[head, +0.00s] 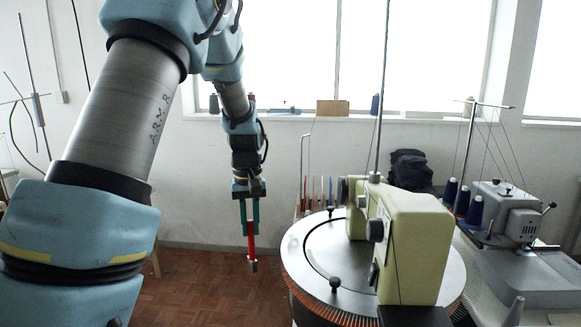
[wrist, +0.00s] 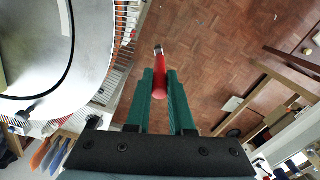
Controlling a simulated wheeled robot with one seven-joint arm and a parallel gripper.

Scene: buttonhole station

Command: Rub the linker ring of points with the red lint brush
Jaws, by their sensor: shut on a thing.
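My gripper (head: 250,222) points down and is shut on the red lint brush (head: 251,240). The brush hangs with its pale metal-coloured end (head: 253,266) lowest. In the wrist view the red brush (wrist: 160,80) sits between the two green fingers. The linker is a round metal plate (head: 310,255) with a cream machine head (head: 415,245) on it. Its ring of points (head: 331,315) runs around the plate's edge, and shows in the wrist view (wrist: 120,50) to the left of the brush. The brush is apart from the ring, over the floor. The machine head hides part of the ring.
Several coloured handles (head: 322,190) stand behind the linker; some show in the wrist view (wrist: 58,152). Black knobs (head: 335,283) stick up from the plate. A grey sewing machine (head: 512,215) and blue thread cones (head: 474,210) stand right. The tiled floor (head: 200,285) left of the linker is clear.

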